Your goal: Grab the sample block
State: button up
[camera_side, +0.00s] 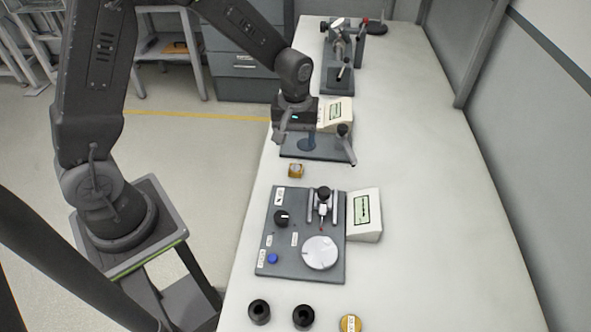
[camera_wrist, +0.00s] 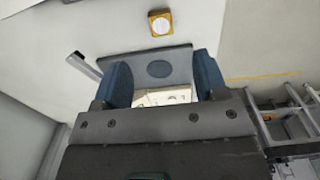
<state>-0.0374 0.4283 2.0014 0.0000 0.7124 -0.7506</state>
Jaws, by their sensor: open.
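The sample block is most likely the small amber cube (camera_side: 295,171) with a pale top, standing on the white bench between two grey instrument plates. In the wrist view the amber block (camera_wrist: 160,22) shows a round white top, beyond the fingertips near the upper edge. My gripper (camera_side: 290,127) hangs over the middle station's plate, behind the block in the side view, and is apart from it. In the wrist view my gripper (camera_wrist: 162,78) has its two blue fingers spread, with nothing held between them.
The near plate (camera_side: 262,255) carries a knob, a blue button, a silver disc and a probe. A display box (camera_side: 364,213) stands at its right. Black cups (camera_side: 259,312) and a gold-topped piece (camera_side: 350,324) stand in front. The bench's right side (camera_side: 445,220) is clear.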

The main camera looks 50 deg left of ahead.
aim_at(295, 169)
notch_tip(295, 169, down, 11)
jog(key=shift+w+a+r, duration=0.1)
jog(key=shift+w+a, duration=0.05)
dwell(0.4)
jog(key=c, duration=1.1)
jog(key=shift+r, duration=0.1)
